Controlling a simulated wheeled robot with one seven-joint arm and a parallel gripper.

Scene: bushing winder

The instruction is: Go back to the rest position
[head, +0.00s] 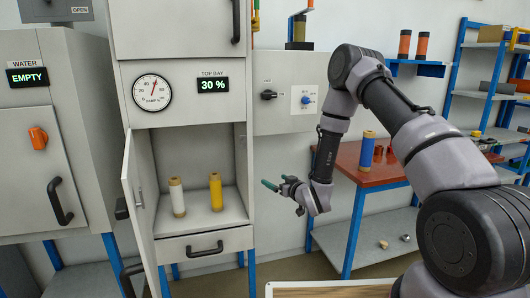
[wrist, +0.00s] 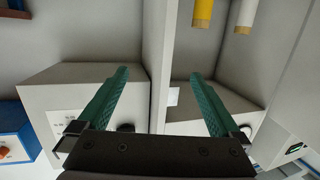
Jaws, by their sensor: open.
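My gripper (head: 277,191) is at the end of my bent arm, in front of the wall and just right of the open cabinet bay (head: 203,218). Its green fingers point left toward the bay. In the wrist view my gripper (wrist: 160,76) has its two fingers spread wide apart, with nothing between them. A yellow spool (head: 216,192) and a cream spool (head: 177,197) stand upright in the bay, apart from the fingers. Both also show at the top of the wrist view, yellow (wrist: 203,13) and cream (wrist: 243,16).
The bay's door (head: 138,205) hangs open on the left, above a drawer (head: 206,245). A red-topped table (head: 350,165) with a blue spool (head: 367,150) stands behind my arm. A water cabinet (head: 35,160) reading EMPTY is at left. The top bay display (head: 213,85) reads 30 %.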

